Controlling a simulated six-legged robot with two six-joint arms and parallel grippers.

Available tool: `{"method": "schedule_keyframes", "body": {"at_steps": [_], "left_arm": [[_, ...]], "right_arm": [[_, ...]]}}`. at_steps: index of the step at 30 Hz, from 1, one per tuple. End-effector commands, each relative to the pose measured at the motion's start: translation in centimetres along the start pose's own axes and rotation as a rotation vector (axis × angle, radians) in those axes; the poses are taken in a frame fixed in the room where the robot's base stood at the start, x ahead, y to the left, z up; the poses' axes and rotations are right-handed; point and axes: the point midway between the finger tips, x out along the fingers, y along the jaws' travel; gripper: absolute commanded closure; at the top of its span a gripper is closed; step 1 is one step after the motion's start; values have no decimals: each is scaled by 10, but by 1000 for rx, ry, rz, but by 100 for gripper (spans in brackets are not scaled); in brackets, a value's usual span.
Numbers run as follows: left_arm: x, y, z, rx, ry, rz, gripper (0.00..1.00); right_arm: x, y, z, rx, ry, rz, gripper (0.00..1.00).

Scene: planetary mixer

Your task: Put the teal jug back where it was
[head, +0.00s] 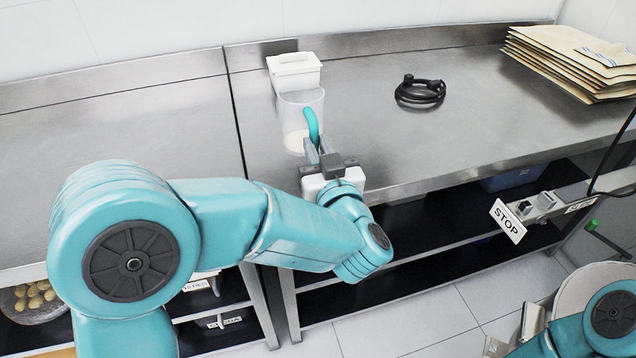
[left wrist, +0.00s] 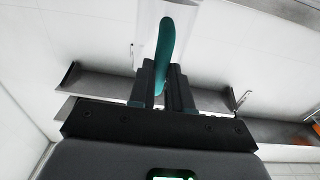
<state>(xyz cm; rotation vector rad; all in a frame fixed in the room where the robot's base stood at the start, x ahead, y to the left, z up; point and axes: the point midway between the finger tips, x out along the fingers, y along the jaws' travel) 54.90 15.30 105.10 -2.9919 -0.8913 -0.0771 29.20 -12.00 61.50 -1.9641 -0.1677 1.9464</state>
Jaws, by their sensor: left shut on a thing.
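The jug is clear with a teal handle and some pale contents low inside. In the head view the jug (head: 299,108) is upright at the steel counter, just in front of a white lidded box. I cannot tell whether its base touches the counter. My left gripper (head: 322,150) is shut on the handle from the front. In the left wrist view the teal handle rises between the fingers of my left gripper (left wrist: 166,84), with the clear jug (left wrist: 180,20) behind it.
The white box (head: 294,71) stands close behind the jug. A coiled black cable (head: 420,91) lies to the right, and stacked paper sacks (head: 575,60) sit at far right. The steel counter (head: 480,125) is clear between them. A STOP sign (head: 508,221) hangs in front.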

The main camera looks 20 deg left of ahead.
Motion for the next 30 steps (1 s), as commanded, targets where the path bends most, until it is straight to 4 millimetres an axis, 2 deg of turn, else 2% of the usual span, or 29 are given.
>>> {"method": "schedule_keyframes", "body": {"at_steps": [1, 3, 8, 15, 28, 29, 30], "left_arm": [[-1, 1, 15, 5, -1, 0, 100], [-1, 1, 27, 3, 0, -1, 100], [0, 2, 41, -1, 1, -1, 100], [-1, 3, 78, 1, 1, -1, 100], [-1, 4, 86, -3, 2, -1, 100], [-1, 3, 86, -2, 1, -1, 76], [-1, 3, 85, -2, 0, -1, 62]], "right_arm": [[3, 1, 0, 0, 0, 0, 20], [4, 1, 0, 0, 0, 0, 20], [5, 2, 0, 0, 0, 0, 20], [9, 3, 0, 0, 0, 0, 20], [13, 5, 0, 0, 0, 0, 20], [12, 4, 0, 0, 0, 0, 20], [11, 4, 0, 0, 0, 0, 20]]}}
